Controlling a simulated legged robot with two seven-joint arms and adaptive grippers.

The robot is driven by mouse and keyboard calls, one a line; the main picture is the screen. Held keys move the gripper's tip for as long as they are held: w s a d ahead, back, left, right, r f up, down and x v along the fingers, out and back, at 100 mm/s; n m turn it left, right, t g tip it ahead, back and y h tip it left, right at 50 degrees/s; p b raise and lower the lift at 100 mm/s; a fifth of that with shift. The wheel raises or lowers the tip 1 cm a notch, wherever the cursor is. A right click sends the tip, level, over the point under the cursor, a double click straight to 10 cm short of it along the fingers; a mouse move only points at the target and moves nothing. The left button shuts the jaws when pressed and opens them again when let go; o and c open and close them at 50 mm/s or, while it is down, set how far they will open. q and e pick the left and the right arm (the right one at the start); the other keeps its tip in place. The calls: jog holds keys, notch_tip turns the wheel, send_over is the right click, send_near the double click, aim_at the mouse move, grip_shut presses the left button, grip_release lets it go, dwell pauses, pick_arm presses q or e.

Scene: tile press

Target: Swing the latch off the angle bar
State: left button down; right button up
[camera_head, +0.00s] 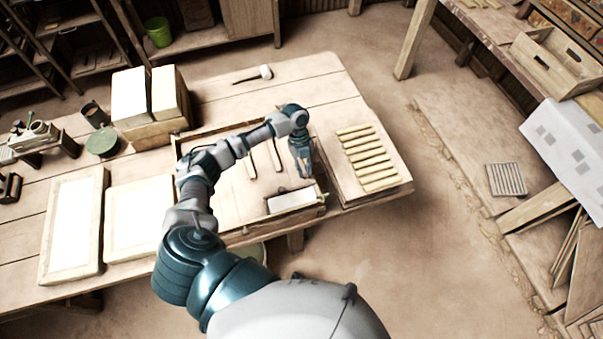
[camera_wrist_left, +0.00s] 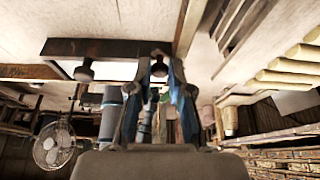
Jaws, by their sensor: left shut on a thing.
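My left gripper (camera_head: 304,172) points down at the right end of a shallow wooden frame on the table. In the left wrist view its fingers (camera_wrist_left: 160,62) are shut on a small dark round knob (camera_wrist_left: 160,69), which looks like the latch's knob. The latch's own arm is mostly hidden by the fingers. A dark brown straight bar (camera_wrist_left: 105,47), seemingly the angle bar, runs left from the fingertips. A second dark knob (camera_wrist_left: 84,70) stands beside this bar, apart from my gripper. A white slab (camera_head: 291,199) lies at the frame's near right corner. My right gripper is out of view.
A board with several pale sticks (camera_head: 366,157) lies right of the gripper. Two white panels (camera_head: 74,227) lie at the table's left. White blocks (camera_head: 147,95) and a dark mug (camera_head: 95,114) stand behind. A brush (camera_head: 254,74) lies at the back, with bare table around it.

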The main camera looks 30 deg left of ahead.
pick_arm(q)
jog(key=m, duration=0.2)
jog(key=w+m+g+y+b, duration=0.1)
jog(key=w+d+m+b, duration=0.1)
jog(key=m, duration=0.1)
jog(key=shift+f+m+y, duration=0.15)
jog(key=shift+m+y, duration=0.15)
jog(key=shift+w+d+m+g+y+b, duration=0.25)
jog(key=shift+m+y+b, duration=0.15)
jog(key=shift+m, duration=0.55)
jog(key=shift+w+d+m+g+y+b, duration=0.15)
jog(key=shift+d+m+y+b, duration=0.2)
jog(key=shift+m, duration=0.6)
jog(key=shift+a+f, duration=0.1)
jog(key=c, duration=1.1)
grip_release()
jog(key=shift+c, duration=0.2)
jog(key=shift+o, duration=0.4)
jog(key=shift+w+r, duration=0.1)
jog(key=shift+r, duration=0.15)
jog(key=v, duration=1.1)
jog(key=shift+w+r, duration=0.15)
jog(key=shift+r, duration=0.15)
